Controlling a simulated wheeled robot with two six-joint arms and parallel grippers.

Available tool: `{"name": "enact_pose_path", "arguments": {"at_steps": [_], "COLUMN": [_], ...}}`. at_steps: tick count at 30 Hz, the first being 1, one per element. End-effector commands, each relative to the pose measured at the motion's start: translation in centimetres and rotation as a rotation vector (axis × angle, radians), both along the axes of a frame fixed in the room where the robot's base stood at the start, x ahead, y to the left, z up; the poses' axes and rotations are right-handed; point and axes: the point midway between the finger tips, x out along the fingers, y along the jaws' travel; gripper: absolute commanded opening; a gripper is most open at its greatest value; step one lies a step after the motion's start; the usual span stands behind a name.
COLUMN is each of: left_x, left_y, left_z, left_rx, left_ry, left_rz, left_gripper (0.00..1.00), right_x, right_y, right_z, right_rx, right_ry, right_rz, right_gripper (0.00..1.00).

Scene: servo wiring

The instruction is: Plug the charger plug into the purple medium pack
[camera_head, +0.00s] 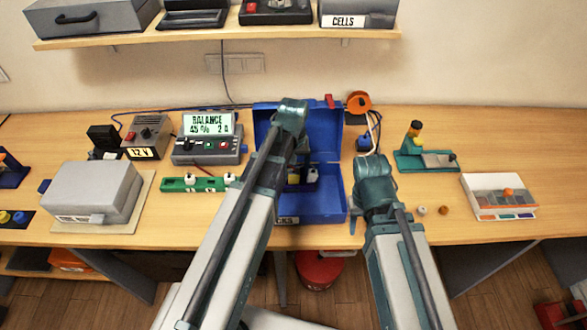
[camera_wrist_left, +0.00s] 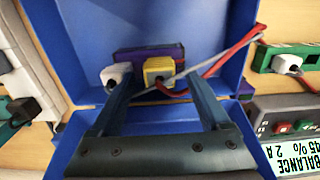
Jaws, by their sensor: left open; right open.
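A purple pack (camera_wrist_left: 172,52) lies inside the open blue case (camera_wrist_left: 85,50). A yellow plug (camera_wrist_left: 159,72) with red and dark wires sits against the pack's near face; I cannot tell whether it is seated. A white plug (camera_wrist_left: 116,75) is at the pack's left end. My left gripper (camera_wrist_left: 166,88) is open in the left wrist view, fingers either side of the yellow plug, apart from it. In the head view the left arm reaches over the case (camera_head: 325,190) and hides much of its inside. My right gripper (camera_head: 372,185) is right of the case, fingers largely hidden.
The charger (camera_head: 207,148) reads "BALANCE 45% 2A". A green strip with white plugs (camera_head: 180,186) lies before it. A grey box (camera_head: 95,192) is at left. An orange reel (camera_head: 358,102) is behind the right arm. A green stand (camera_head: 425,158) and white tray (camera_head: 497,190) are at right.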

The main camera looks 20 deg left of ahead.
Motion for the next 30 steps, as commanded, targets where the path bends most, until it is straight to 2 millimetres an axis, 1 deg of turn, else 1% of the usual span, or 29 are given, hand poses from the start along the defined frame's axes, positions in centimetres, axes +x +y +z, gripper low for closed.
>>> {"name": "enact_pose_path", "arguments": {"at_steps": [8,24,30], "left_x": [0.0,0.0,0.0], "left_y": [0.0,0.0,0.1], "left_z": [2.6,10.7,13.1], "left_rx": [0.000,0.000,0.000], "left_ry": [0.000,0.000,0.000], "left_rz": [0.000,0.000,0.000], "left_gripper": [0.81,0.81,0.81], "right_x": [0.0,0.0,0.0], "right_y": [0.0,0.0,0.0], "right_z": [2.6,10.7,13.1], "right_rx": [0.000,0.002,0.003], "right_ry": [0.000,0.000,0.000], "right_rz": [0.001,-0.007,-0.011], "right_gripper": [0.50,0.50,0.50]}}
